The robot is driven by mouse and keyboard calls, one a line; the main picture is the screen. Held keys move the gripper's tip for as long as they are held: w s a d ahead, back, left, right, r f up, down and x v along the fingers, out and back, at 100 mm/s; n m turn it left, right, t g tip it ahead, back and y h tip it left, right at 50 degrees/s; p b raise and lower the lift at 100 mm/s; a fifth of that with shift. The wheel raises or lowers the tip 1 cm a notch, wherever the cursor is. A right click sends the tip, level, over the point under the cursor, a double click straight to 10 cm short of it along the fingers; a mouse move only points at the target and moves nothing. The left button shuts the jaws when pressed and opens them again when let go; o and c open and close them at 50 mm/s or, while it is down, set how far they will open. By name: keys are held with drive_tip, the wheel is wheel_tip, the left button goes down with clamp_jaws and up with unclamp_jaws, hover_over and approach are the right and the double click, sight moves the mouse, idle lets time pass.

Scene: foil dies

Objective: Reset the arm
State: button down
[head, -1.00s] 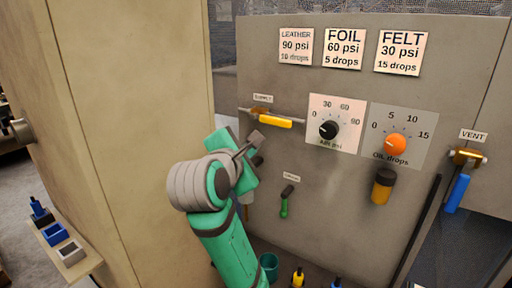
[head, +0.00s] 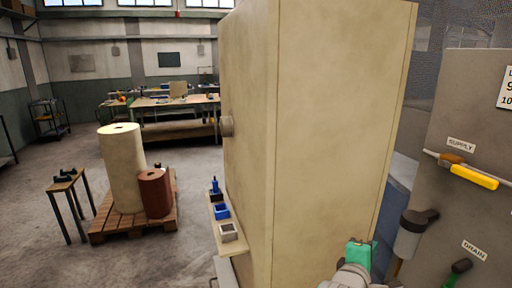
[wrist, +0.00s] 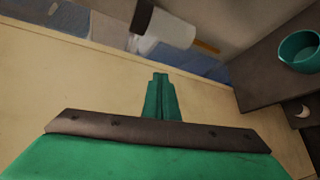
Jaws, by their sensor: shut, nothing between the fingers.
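My gripper (wrist: 160,80) shows in the wrist view with its green fingers together and nothing between them. Behind the fingertips lies a plain beige surface. In the head view, only a green and grey piece of my arm shows at the bottom edge, right of the middle, in front of the tall beige cabinet (head: 320,130). My fingers cannot be made out there.
The grey panel (head: 440,130) at the right carries the yellow supply handle (head: 474,177) and the green drain handle (head: 457,270). A small shelf (head: 215,237) holds blocks. A teal cup (wrist: 300,50) is at the wrist view's right. Open floor (head: 70,260) lies left.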

drive_tip(key=s+a+f+m+t+y, duration=0.1)
drive_tip(key=s+a+f+m+y, duration=0.15)
drive_tip(key=a+f, duration=0.7)
drive_tip(key=s+a+f+m+t+y, duration=0.1)
drive_tip(key=s+a+f+y, duration=0.15)
drive_tip(key=a+f, duration=0.65)
drive_tip(key=s+a+f+m+t+y, duration=0.15)
drive_tip(key=s+a+f+m, duration=0.35)
drive_tip(key=s+f, duration=0.7)
drive_tip(key=s+a+r+m+y, duration=0.1)
drive_tip(key=s+a+m, duration=0.1)
drive_tip(key=s, duration=1)
drive_tip(key=s+a+r+m+y, duration=0.2)
drive_tip(key=s+a, duration=0.2)
drive_tip(key=s, duration=0.8)
drive_tip(key=shift+a, duration=0.1)
